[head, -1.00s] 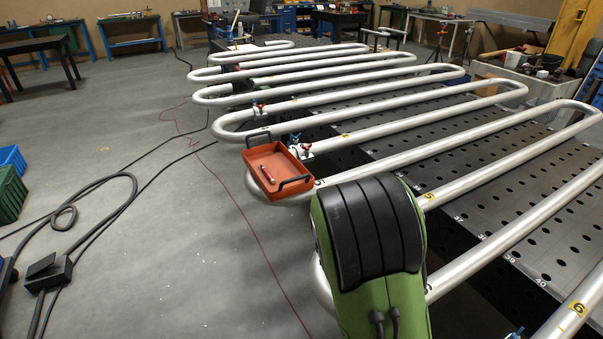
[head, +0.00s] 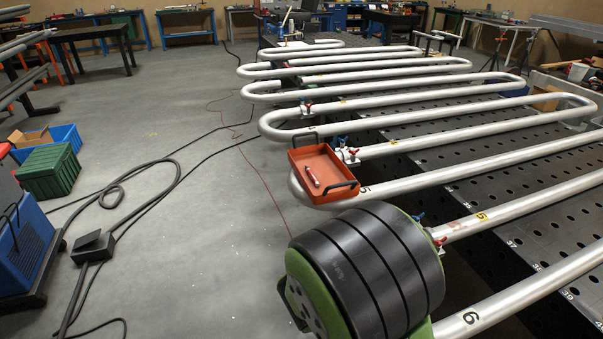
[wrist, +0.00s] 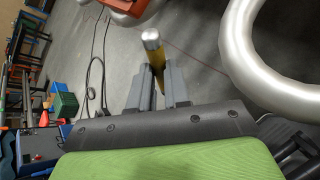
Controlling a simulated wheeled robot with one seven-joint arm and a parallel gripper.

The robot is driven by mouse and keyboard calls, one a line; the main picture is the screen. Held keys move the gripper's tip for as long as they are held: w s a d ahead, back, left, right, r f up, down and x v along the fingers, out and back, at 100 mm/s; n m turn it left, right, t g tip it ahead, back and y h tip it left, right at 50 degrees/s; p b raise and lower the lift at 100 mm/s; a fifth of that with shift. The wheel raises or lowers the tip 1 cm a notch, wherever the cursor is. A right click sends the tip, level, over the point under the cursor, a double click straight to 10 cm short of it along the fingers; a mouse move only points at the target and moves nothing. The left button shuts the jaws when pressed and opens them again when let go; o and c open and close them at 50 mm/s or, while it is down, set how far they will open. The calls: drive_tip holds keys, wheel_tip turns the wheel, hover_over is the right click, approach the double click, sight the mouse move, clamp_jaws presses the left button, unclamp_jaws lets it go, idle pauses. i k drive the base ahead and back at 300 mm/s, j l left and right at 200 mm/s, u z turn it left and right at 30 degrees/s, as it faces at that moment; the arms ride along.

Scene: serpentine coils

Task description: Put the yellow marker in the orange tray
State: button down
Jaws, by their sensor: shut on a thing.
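The orange tray (head: 337,187) sits on the silver coil pipes in the middle of the head view, with a small red-and-white object (head: 311,175) lying in it. A piece of the tray also shows at the top of the wrist view (wrist: 124,5). My gripper (wrist: 163,95) is shut on the yellow marker (wrist: 158,72), which has a silver end and points away from my palm. The tray lies beyond the marker and apart from it. In the head view my gripper and the marker are not visible; my green and black arm fills the bottom middle.
Silver serpentine pipes (head: 420,183) run over a dark perforated table (head: 555,225) on the right. Small red and blue clamps (head: 347,155) stand beside the tray. Black cables (head: 165,185), a green crate (head: 48,171) and a blue bin lie on the open floor at left.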

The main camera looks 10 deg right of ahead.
sight(329, 175)
drive_tip(key=i+j+u, duration=0.1)
drive_tip(key=i+u, duration=0.7)
drive_tip(key=i+l+u, duration=0.15)
drive_tip(key=i+u, duration=0.15)
drive_tip(key=u, duration=0.15)
drive_tip(key=i+l+u, duration=0.25)
drive_tip(key=u, duration=0.15)
drive_tip(key=i, duration=0.1)
